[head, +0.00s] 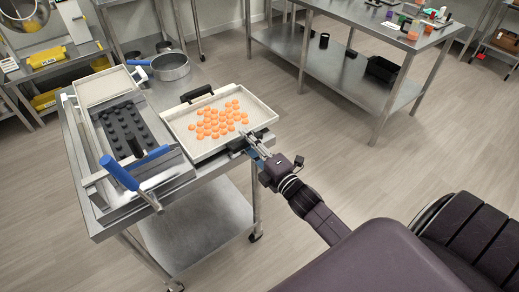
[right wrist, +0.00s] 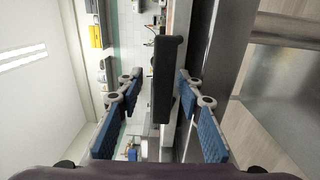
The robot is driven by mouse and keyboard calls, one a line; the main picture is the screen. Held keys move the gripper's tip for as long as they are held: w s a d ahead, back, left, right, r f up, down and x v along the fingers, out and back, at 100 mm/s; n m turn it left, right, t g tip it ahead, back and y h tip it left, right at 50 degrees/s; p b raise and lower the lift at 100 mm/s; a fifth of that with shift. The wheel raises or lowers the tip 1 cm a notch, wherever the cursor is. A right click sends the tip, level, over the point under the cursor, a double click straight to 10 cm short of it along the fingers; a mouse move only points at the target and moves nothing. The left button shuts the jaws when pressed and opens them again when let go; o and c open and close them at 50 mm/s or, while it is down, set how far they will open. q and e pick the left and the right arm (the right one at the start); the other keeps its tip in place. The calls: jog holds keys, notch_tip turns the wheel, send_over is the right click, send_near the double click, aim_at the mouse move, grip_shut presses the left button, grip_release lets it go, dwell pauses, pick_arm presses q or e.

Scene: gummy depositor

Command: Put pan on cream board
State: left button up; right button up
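A round metal pan (head: 171,67) with a blue handle stands at the back of the steel cart. A flat cream board (head: 103,86) lies at the cart's back left. A shallow cream tray (head: 185,146) with black end handles and several orange gummies sits on the cart's right side. My right gripper (head: 248,143) is at the tray's near handle. In the right wrist view, the blue-padded fingers (right wrist: 163,110) stand apart on either side of the black handle (right wrist: 168,75), with gaps showing. My left gripper is out of view.
The grey depositor (head: 135,140) with a black mould block and a blue-handled lever (head: 120,173) fills the cart's left side. Another steel table (head: 345,62) stands at the upper right. The floor between is clear.

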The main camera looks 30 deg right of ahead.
jog(key=s+b, duration=0.2)
jog(key=s, duration=0.9)
jog(key=s+f+m+g+h, duration=0.1)
jog(key=s+f+m+g, duration=0.3)
jog(key=f, duration=1.2)
jog(key=s+f+m+g+h, duration=0.1)
jog(key=s+f+m+g, duration=0.3)
jog(key=f, duration=1.2)
jog(key=s+a+f+m+g, duration=0.2)
jog(key=s+f+g, duration=0.1)
jog(key=s+f, duration=0.4)
jog(key=s+a+f+m+g, duration=0.2)
jog(key=s+f, duration=0.6)
jog(key=s, duration=0.5)
jog(key=s+a+f+m+g, duration=0.2)
jog(key=s+f+m+g, duration=0.2)
jog(key=s+f, duration=0.3)
jog(key=s, duration=0.4)
jog(key=shift+f, duration=0.2)
jog(key=shift+a, duration=0.1)
